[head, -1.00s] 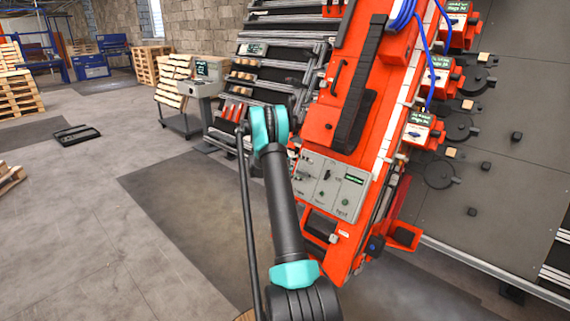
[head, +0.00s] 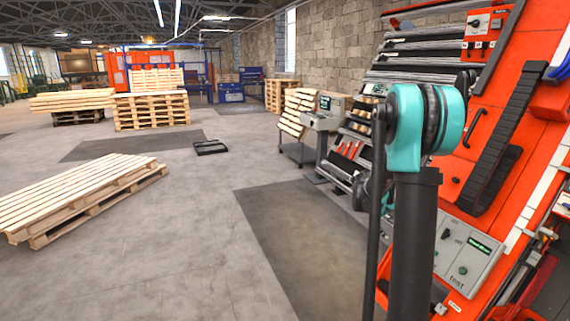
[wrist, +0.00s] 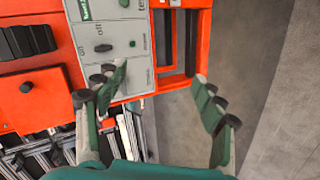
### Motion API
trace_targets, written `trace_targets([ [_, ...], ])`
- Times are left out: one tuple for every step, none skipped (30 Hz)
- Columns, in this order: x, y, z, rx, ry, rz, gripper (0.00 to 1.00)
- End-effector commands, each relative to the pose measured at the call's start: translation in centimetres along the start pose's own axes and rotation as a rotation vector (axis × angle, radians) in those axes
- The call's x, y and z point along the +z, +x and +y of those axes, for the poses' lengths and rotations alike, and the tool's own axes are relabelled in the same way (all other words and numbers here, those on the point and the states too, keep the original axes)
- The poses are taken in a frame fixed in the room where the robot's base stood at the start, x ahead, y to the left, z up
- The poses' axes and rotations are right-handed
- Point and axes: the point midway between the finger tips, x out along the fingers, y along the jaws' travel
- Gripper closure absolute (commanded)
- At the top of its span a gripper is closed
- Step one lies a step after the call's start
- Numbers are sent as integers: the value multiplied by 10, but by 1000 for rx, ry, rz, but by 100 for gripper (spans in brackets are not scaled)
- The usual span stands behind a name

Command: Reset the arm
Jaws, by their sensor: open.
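My gripper (wrist: 160,85) shows in the wrist view with its two green-padded fingers spread wide and nothing between them. Beyond the fingers is a grey control panel (wrist: 118,55) with a knob and a green button, set in an orange machine frame (wrist: 38,95). The left finger overlaps the panel in the picture; I cannot tell whether it touches. In the head view my teal and black arm stands in front of the orange machine (head: 505,130), and its grey panel (head: 468,250) shows right of the arm. My gripper is hidden in the head view.
A wooden pallet (head: 80,195) lies on the floor at left, with pallet stacks (head: 150,108) behind. A small console (head: 328,112) and a cart of slats (head: 298,115) stand beside the machine. A black object (head: 210,147) lies on the floor.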

Motion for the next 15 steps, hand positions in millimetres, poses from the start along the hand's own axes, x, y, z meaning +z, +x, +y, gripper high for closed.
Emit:
trace_targets([
  [15,-13,-10,-32,8,18,31],
  [23,-19,-17,-53,13,30,31],
  [34,-28,-26,-81,21,45,31],
  [42,-34,-32,-101,28,55,31],
  [51,-40,-39,-122,35,65,31],
  [62,-48,-48,-151,44,78,31],
  [71,-53,-56,-172,50,89,31],
  [80,-59,-63,-193,56,99,31],
  [92,-66,-72,-221,65,111,31],
  [101,-71,-80,-243,72,120,31],
  [110,-76,-88,-265,79,129,31],
  [123,-82,-97,-294,88,141,31],
  [132,-86,-105,-314,95,150,31],
  [142,-90,-112,-337,102,158,31],
  [155,-96,-123,-366,111,168,31],
])
